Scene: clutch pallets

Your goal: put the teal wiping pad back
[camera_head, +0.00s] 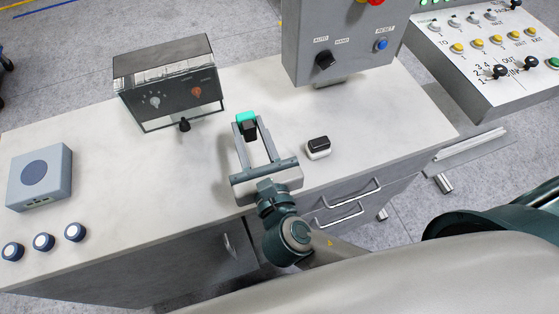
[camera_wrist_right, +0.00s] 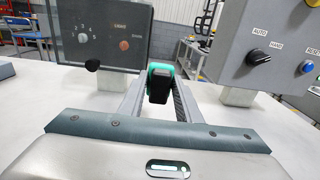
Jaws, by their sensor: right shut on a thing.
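The teal wiping pad (camera_head: 246,117) is at the far end of my right gripper (camera_head: 247,132), with a black part on its near side. The right gripper is shut on it, one finger on each side. In the right wrist view the pad (camera_wrist_right: 152,69) shows as a teal edge behind the black part, between the fingertips (camera_wrist_right: 160,85). The pad is over the pale worktop (camera_head: 200,160); I cannot tell whether it touches the surface. My left gripper is not in view.
A dark instrument box (camera_head: 170,85) stands behind on the left, a grey switch box (camera_head: 335,45) behind on the right. A small black-and-white block (camera_head: 318,148) sits right of the gripper. A blue-grey box (camera_head: 40,178) and three round knobs (camera_head: 44,242) are at the left. Worktop between is clear.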

